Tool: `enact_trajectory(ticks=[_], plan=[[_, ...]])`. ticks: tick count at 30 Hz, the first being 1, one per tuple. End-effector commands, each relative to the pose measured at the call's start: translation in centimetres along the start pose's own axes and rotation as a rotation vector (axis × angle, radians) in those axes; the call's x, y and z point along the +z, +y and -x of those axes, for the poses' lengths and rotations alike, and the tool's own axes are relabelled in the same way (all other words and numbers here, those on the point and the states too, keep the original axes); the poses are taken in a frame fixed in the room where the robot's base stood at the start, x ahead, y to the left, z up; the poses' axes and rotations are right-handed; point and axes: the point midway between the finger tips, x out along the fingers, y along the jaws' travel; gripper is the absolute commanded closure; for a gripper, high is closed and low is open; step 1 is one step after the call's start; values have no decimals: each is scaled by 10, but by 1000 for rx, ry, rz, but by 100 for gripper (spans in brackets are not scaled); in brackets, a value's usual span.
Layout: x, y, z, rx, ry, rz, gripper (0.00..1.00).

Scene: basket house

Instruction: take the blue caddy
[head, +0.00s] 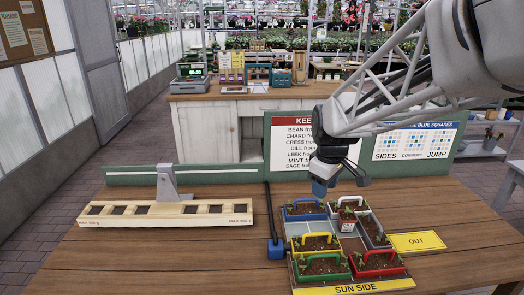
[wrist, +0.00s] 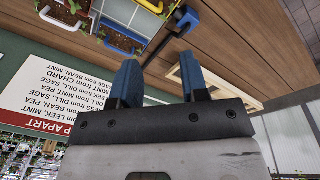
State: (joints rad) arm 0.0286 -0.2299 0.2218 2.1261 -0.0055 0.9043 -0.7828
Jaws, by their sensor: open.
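The blue caddy (head: 303,215) is a small soil-filled tray with a blue rim and arched blue handle. It sits at the back left of the planting tray (head: 295,282). My gripper (head: 325,187) has blue fingers and hangs above the tray's back edge, behind and slightly right of the blue caddy. In the wrist view my gripper (wrist: 160,78) is open with nothing between its fingers, apart from the caddy.
Yellow (head: 318,240), green (head: 320,267), red (head: 377,264) and grey (head: 376,232) caddies crowd the tray, with a white-handled one (head: 347,211) beside the blue. A blue-ended bar (head: 276,249) lies left. A wooden rack (head: 160,221) stands further left. Signboards rise behind.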

Motion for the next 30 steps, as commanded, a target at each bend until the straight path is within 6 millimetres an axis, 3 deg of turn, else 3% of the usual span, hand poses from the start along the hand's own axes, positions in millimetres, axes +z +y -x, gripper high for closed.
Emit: enact_trajectory(ticks=[14, 30], plan=[[-74, 82, -69, -46, -30, 356, 59], [-139, 159, -172, -105, -42, 738, 59]])
